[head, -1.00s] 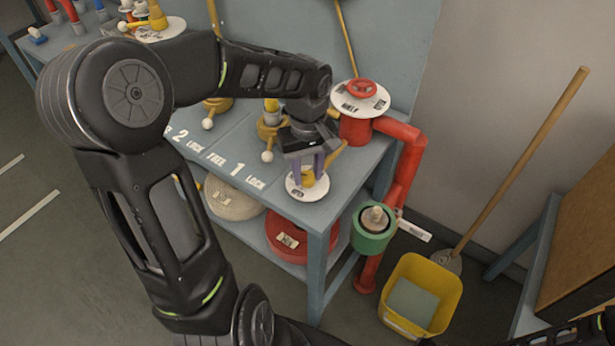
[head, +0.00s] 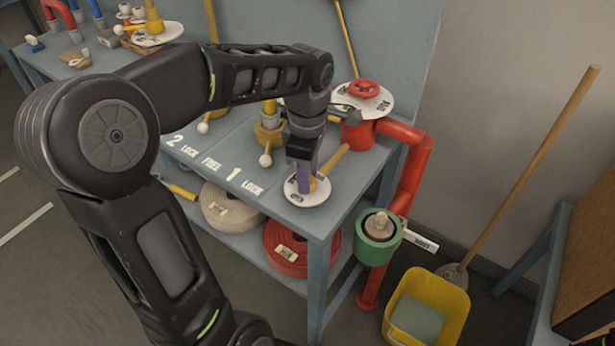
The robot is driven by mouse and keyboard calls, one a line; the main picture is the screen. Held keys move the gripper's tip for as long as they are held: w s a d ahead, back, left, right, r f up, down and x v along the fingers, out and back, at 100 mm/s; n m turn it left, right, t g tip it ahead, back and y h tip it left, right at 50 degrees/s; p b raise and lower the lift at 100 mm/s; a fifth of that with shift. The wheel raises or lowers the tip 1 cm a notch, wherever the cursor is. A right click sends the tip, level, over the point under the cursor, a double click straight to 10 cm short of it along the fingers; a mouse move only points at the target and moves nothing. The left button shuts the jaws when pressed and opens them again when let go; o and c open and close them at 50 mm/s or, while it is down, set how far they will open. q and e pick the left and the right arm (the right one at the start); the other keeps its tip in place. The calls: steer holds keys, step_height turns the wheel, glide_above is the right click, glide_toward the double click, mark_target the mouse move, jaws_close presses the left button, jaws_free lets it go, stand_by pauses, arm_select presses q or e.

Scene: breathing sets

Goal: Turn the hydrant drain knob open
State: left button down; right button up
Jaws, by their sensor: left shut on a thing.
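A small yellow knob (head: 321,187) stands on a round white dial plate (head: 306,198) at the front corner of the blue-grey bench. My left gripper (head: 306,186) points down over the plate and is shut on this knob, its purple fingers seen nearly edge-on and hiding much of it. A yellow lever (head: 335,160) shows just behind the fingers. The red hydrant (head: 357,133) stands behind, with a red handwheel (head: 363,89) above another white dial plate (head: 377,104). Whether the plate by my gripper reads open or closed is too small to tell.
A red pipe (head: 407,175) runs down beside the bench, with a green fitting (head: 378,237) in front. Hose rolls (head: 287,247) lie on the lower shelf.

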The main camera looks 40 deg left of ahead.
arm_select(q)
steer(key=shift+n, duration=1.1)
steer(key=c, duration=1)
jaws_free()
step_height(320, 180, up, 8)
steer(key=shift+f, duration=0.1)
